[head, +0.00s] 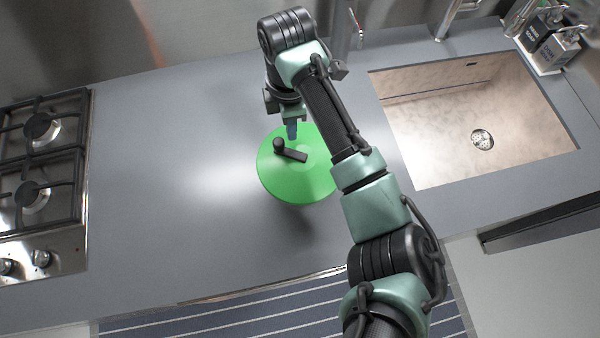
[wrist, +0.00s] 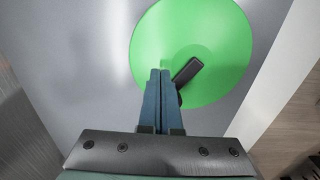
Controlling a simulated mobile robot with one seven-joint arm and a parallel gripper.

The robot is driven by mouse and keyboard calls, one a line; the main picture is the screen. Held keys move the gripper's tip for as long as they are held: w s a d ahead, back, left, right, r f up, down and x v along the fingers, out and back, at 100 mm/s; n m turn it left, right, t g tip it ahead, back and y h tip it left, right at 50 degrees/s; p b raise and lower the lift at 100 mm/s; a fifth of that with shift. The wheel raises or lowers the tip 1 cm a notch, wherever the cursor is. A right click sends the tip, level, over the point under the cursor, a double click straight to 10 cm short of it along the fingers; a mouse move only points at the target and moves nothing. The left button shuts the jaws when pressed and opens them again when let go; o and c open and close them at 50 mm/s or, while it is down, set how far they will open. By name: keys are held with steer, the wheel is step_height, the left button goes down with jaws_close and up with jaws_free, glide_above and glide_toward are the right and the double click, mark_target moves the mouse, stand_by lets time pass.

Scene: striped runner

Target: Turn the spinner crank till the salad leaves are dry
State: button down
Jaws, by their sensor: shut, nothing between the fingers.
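The salad spinner shows as a round green lid (head: 295,185) on the grey counter, left of the sink. A black crank (head: 291,154) lies across the lid's middle, with an upright knob (head: 279,145) at its left end. My gripper (head: 292,132) is above the far part of the lid, close to the knob. In the wrist view, the two blue fingers (wrist: 160,75) are together with nothing between them. The crank arm (wrist: 187,72) shows just right of the fingertips, and the fingers hide the knob there. I cannot tell whether they touch it. The leaves are hidden.
A sink (head: 470,120) is at the right, with dispensers (head: 548,40) behind it. A gas hob (head: 42,165) is at the left. The counter (head: 160,170) between hob and spinner is clear. A striped runner (head: 250,318) lies below the counter's front edge.

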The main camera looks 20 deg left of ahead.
steer(key=shift+f+b, duration=0.45)
steer(key=shift+f, duration=0.4)
steer(key=shift+r+p, duration=0.75)
stand_by(0.4)
